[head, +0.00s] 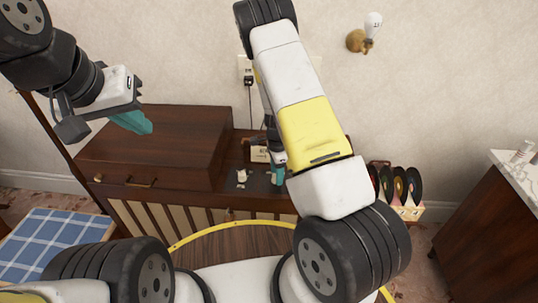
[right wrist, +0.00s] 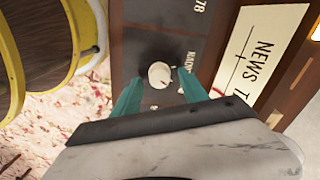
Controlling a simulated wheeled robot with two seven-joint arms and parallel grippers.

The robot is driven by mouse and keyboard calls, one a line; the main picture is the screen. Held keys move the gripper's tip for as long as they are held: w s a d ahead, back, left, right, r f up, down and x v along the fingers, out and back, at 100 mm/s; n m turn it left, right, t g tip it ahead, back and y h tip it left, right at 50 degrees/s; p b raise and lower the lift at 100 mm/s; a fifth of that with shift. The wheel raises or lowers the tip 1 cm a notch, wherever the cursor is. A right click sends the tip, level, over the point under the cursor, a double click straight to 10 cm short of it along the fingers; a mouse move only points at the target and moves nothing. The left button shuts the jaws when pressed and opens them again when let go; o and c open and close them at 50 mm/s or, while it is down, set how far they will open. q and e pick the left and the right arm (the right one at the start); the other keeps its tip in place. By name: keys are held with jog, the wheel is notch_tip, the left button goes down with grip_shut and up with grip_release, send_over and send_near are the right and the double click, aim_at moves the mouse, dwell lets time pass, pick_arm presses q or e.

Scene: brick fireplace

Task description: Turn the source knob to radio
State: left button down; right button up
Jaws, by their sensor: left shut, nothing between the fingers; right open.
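A round cream knob (right wrist: 159,75) sits on the dark control panel (right wrist: 150,30) of a wooden cabinet. A white pointer mark on it and small lettering beside it, which seems to read RADIO, show in the right wrist view. My right gripper (right wrist: 158,84) is open, its teal fingers on either side of the knob with gaps visible. In the head view my right gripper (head: 277,167) is over the panel, partly hidden by my forearm. A pale knob (head: 241,177) shows further left on the panel. My left gripper (head: 133,121) is shut and empty, raised above the cabinet's left side.
The wooden cabinet (head: 150,150) has a closed lid section on its left. A card reading NEWS (right wrist: 262,45) stands beside the panel. A record rack (head: 400,190) is to the right, and a marble-topped cabinet (head: 490,210) at far right. A blue checked cloth (head: 50,240) lies at left.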

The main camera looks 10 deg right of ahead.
grip_shut()
jog(key=shift+n, duration=0.3)
jog(key=n, duration=0.5)
jog(key=shift+w, duration=0.1)
jog(key=n, duration=0.6)
jog(key=shift+n, duration=0.3)
dwell(0.4)
grip_release()
